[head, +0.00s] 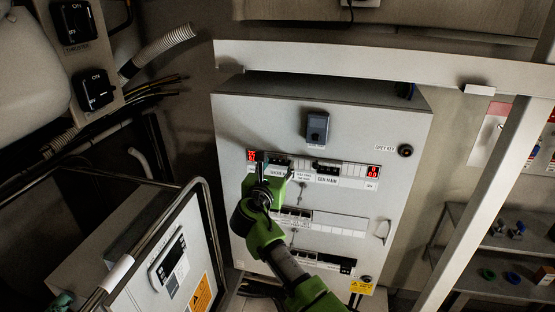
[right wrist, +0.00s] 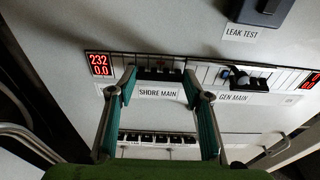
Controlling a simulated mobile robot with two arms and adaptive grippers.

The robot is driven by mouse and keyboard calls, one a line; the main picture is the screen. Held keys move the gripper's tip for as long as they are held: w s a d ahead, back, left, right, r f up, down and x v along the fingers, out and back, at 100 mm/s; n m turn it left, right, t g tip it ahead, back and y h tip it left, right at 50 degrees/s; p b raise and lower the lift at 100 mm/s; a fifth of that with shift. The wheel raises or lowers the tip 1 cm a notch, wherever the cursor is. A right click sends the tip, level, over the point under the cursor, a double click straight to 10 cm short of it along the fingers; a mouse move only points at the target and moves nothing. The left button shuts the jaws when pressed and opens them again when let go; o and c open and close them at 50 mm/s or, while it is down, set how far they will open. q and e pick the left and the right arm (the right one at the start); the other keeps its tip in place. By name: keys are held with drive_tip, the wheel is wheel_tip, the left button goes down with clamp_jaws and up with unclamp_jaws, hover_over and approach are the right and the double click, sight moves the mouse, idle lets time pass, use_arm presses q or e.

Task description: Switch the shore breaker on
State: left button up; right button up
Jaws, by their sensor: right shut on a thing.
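The shore breaker (right wrist: 157,74) is a black multi-pole switch in the top row of the grey panel, above the label SHORE MAIN. My right gripper (right wrist: 157,78) has one finger at each side of it and is shut on it. In the head view my right gripper (head: 270,172) reaches the panel's upper left and partly covers this breaker. The lever position is too small to tell. The red display (right wrist: 101,64) left of it reads 232 over 0.0.
The GEN MAIN breaker (right wrist: 249,82) is just right of the right finger. A dark leak-test box (head: 317,127) sticks out above.

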drive_tip(key=shift+r+g, duration=0.25)
drive_tip(key=shift+g, duration=0.25)
drive_tip(key=o, duration=1.1)
drive_tip(key=shift+r, duration=0.1)
wheel_tip(320, 180, up, 10)
drive_tip(key=shift+f, duration=0.1)
